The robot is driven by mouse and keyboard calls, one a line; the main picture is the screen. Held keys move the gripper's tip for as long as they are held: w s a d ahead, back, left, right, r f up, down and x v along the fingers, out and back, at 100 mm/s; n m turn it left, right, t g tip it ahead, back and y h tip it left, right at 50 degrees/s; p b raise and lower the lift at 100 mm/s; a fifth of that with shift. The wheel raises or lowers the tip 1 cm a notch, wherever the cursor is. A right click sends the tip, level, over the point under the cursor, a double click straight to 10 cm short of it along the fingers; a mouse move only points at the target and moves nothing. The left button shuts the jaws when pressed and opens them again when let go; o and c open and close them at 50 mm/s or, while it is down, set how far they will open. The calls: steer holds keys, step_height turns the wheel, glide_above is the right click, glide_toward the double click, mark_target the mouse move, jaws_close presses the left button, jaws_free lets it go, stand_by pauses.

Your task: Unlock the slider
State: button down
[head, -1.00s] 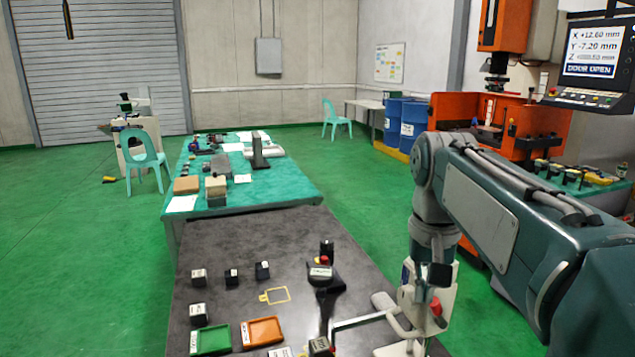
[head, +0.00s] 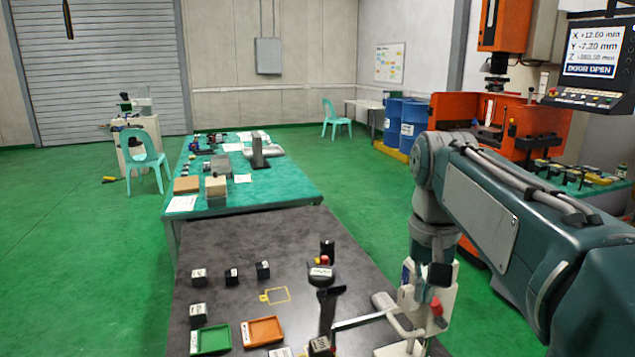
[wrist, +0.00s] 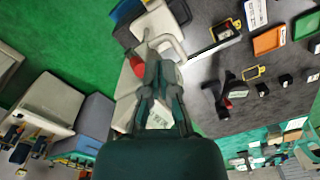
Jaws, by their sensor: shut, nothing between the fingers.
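A cream device (head: 412,318) with a red knob (head: 436,308) stands at the right of the dark bench, with a long pale bar reaching left from it. I cannot tell for certain which part is the slider. The device also shows in the wrist view (wrist: 162,27), with its red knob (wrist: 137,73) just left of my fingers. My gripper (wrist: 160,72) is shut and empty, its fingertips close to the device. In the head view my gripper (head: 438,275) is at the device, above the red knob. Whether the fingertips touch the device is unclear.
A black stand with a red top (head: 323,261) is left of the device. Green (head: 211,340) and orange (head: 263,331) trays and several small black blocks lie further left. An orange machine (head: 465,125) stands behind my arm.

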mark_target(447, 292)
steer(key=shift+f, duration=0.15)
steer(key=shift+f, duration=1)
steer(key=shift+w+d+r, duration=0.1)
steer(key=shift+w+d, duration=0.1)
steer(key=shift+d, duration=0.3)
steer(key=shift+w+d, duration=0.15)
steer(key=shift+d, duration=0.35)
steer(key=shift+w+d, duration=0.15)
steer(key=shift+d, duration=0.6)
steer(key=shift+w+d, duration=0.15)
steer(key=shift+d, duration=0.6)
steer(key=shift+a, duration=0.7)
steer(key=shift+d, duration=0.35)
steer(key=shift+r, duration=0.5)
steer(key=shift+s+a+r, duration=0.15)
steer(key=shift+a+r, duration=0.65)
steer(key=shift+r, duration=0.3)
steer(key=shift+s+a+r, duration=0.15)
steer(key=shift+r, duration=0.7)
